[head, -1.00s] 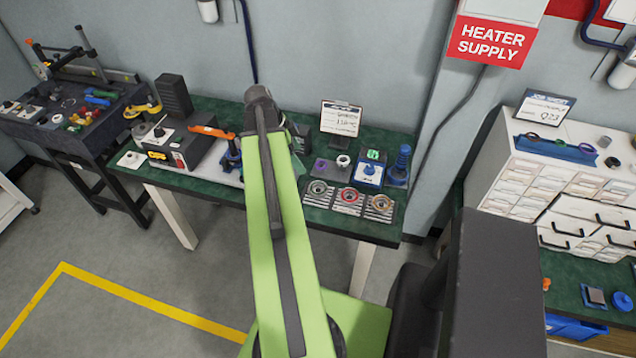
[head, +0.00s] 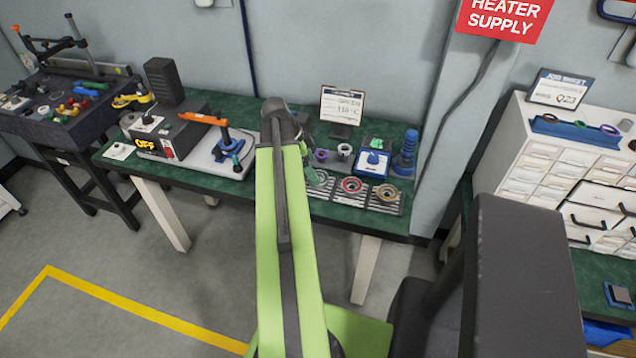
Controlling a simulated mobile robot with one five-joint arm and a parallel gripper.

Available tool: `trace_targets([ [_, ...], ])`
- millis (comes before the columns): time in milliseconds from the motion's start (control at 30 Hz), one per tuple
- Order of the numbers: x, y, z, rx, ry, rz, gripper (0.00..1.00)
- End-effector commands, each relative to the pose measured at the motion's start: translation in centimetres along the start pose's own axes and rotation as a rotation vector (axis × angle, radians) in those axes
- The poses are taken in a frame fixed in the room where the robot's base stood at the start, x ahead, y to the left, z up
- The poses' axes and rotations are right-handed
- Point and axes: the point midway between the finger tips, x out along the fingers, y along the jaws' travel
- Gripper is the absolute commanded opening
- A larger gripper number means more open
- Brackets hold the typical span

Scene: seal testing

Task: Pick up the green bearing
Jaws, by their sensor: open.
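A ring with a greenish tint, which looks like the green bearing (head: 316,178), lies at the left end of a striped rack (head: 334,194) on the green bench. A red ring (head: 352,185) and a tan ring (head: 387,193) lie to its right on the same rack. My green arm rises in front of the bench, just left of the greenish ring. The raised joint of the arm hides what is behind it. My gripper is not clearly visible; only a small part of the far arm link shows beside the joint.
Behind the rack stand a blue device (head: 373,164) with a green top piece, a purple ring (head: 320,154), a blue stepped post (head: 405,153) and a sign (head: 341,105). A heater unit (head: 168,136) and an orange-handled tool (head: 222,142) occupy the bench's left. White drawers (head: 565,165) stand right.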

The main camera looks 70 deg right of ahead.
Motion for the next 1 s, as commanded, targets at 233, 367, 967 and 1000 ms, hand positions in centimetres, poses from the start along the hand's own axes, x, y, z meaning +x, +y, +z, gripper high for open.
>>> trace_targets([
  [233, 4.4, 0.0, 0.6, 0.001, 0.0, 0.0, 0.88],
  [367, 4.1, 0.0, 0.4, -0.001, 0.0, 0.0, 0.88],
  [967, 4.0, 0.0, 0.5, -0.001, 0.0, -0.001, 0.21],
  [1000, 4.0, 0.0, 0.5, -0.001, 0.0, -0.001, 0.16],
])
